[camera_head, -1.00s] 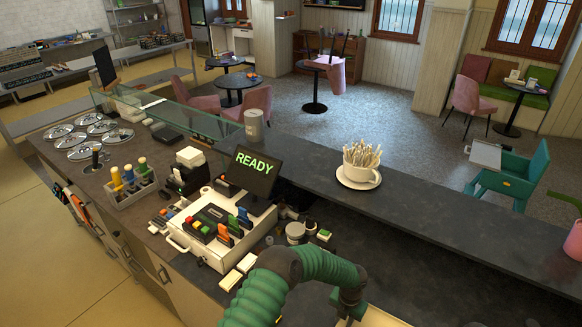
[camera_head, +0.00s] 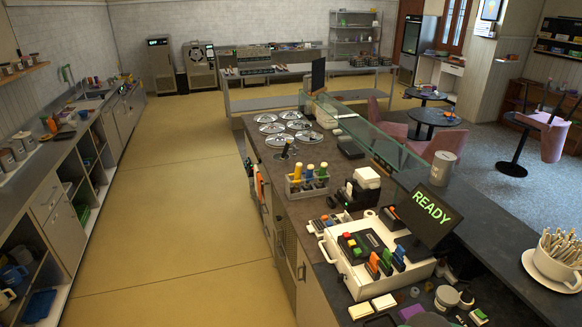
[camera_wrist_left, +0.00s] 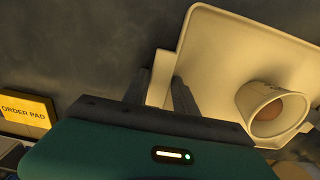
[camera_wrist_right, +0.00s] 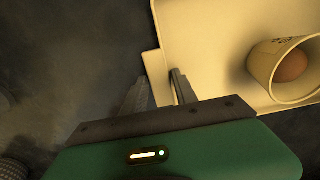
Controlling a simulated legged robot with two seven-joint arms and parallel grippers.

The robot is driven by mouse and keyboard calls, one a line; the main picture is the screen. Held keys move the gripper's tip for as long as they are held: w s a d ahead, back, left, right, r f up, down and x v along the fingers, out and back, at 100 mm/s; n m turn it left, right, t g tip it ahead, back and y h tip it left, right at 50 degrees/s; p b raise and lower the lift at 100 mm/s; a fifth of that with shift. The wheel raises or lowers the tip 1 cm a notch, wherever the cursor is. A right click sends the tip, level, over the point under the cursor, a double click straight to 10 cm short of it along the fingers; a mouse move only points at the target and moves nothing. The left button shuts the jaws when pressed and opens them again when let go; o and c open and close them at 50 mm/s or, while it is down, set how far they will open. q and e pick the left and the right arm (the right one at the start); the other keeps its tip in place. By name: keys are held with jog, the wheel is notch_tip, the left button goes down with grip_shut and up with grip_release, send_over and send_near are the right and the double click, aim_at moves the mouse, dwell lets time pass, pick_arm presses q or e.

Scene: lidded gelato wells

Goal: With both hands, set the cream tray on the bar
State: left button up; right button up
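The cream tray shows in the left wrist view (camera_wrist_left: 215,50) and in the right wrist view (camera_wrist_right: 205,50). It carries a cream cup (camera_wrist_left: 268,108) with something brown inside; the cup also shows in the right wrist view (camera_wrist_right: 285,70). My left gripper (camera_wrist_left: 165,92) has its fingers close on both sides of a tab at the tray's edge, seemingly clamped. My right gripper (camera_wrist_right: 160,90) has its fingers on a similar tab. The dark bar (camera_head: 490,240) runs along the right in the head view. Neither gripper nor the tray is in the head view.
A READY screen (camera_head: 430,212) and a cream register (camera_head: 365,255) stand on the counter. A large cup of sticks (camera_head: 557,258) stands on a saucer on the bar. Lidded wells (camera_head: 290,128) and a bottle rack (camera_head: 307,183) lie further back. An order pad (camera_wrist_left: 25,108) is near my left gripper.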

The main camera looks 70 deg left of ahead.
pick_arm(q)
jog(key=shift+o, duration=0.4)
pick_arm(e)
jog(key=shift+o, duration=0.2)
pick_arm(q)
jog(key=o, duration=0.5)
jog(key=c, duration=0.4)
pick_arm(e)
jog(key=shift+o, duration=0.2)
jog(key=o, duration=0.5)
jog(key=c, duration=0.4)
jog(key=shift+c, duration=0.2)
